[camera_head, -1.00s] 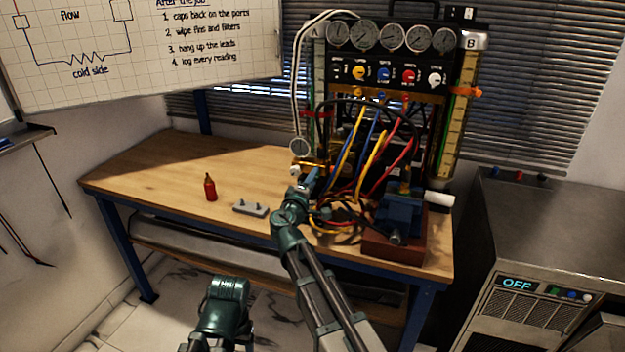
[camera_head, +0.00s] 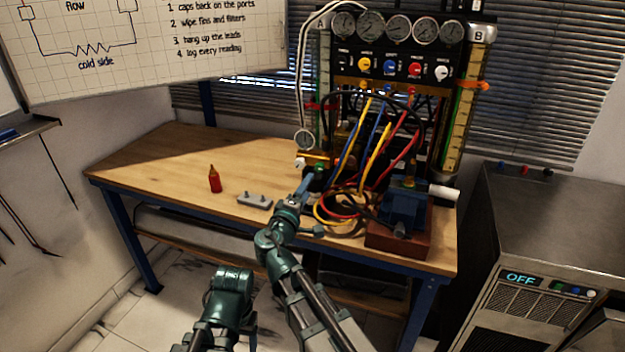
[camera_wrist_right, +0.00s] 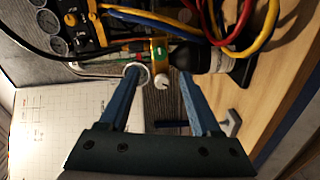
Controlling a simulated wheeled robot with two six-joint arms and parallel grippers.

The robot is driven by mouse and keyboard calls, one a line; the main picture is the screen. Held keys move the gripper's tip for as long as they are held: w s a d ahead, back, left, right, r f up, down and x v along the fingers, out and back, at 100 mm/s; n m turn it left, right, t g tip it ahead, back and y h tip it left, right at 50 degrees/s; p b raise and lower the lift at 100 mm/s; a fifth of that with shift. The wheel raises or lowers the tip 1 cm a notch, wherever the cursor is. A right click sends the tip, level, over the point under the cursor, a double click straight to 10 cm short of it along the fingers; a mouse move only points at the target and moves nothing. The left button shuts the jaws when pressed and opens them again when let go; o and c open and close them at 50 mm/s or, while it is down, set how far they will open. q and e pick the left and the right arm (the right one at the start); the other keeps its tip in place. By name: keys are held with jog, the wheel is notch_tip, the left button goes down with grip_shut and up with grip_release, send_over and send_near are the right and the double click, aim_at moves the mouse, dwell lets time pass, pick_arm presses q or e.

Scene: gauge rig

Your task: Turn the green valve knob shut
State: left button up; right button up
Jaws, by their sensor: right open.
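The green valve knob (camera_wrist_right: 160,51) sits on a brass block (camera_wrist_right: 160,68) at the lower left of the gauge rig. In the right wrist view it lies between the finger ends of my right gripper (camera_wrist_right: 159,64), which is open, with a gap on both sides. A white knob (camera_wrist_right: 161,83) is on the same block, nearer the palm. In the head view the green knob (camera_head: 319,169) is small, just beyond my right gripper (camera_head: 310,180). I cannot tell the remaining depth between them. My left gripper is not in view; only part of that arm shows.
A round gauge (camera_head: 305,140) hangs close beside the block. Yellow, blue and red hoses (camera_head: 372,155) loop just right of my gripper.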

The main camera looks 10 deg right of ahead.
jog(key=shift+v, duration=2.05)
jog(key=s+d+f+m+g+y, duration=0.2)
jog(key=s+d+f+m+g, duration=0.25)
jog(key=f, duration=0.45)
jog(key=s+d+f+m+g+y, duration=0.1)
jog(key=s+d+f+m+g, duration=0.25)
jog(key=s+f+g, duration=0.35)
jog(key=s+a+f+m+g+y, duration=0.1)
jog(key=s+a+f+g+y, duration=0.2)
jog(key=s+a+f+y, duration=0.3)
jog(key=s+a+r+n+p, duration=0.3)
jog(key=s+a+r+p, duration=0.2)
jog(key=a+r+p, duration=0.5)
jog(key=shift+s+r+g+p, duration=0.35)
jog(key=shift+s+r+p, duration=0.1)
jog(key=shift+r, duration=0.1)
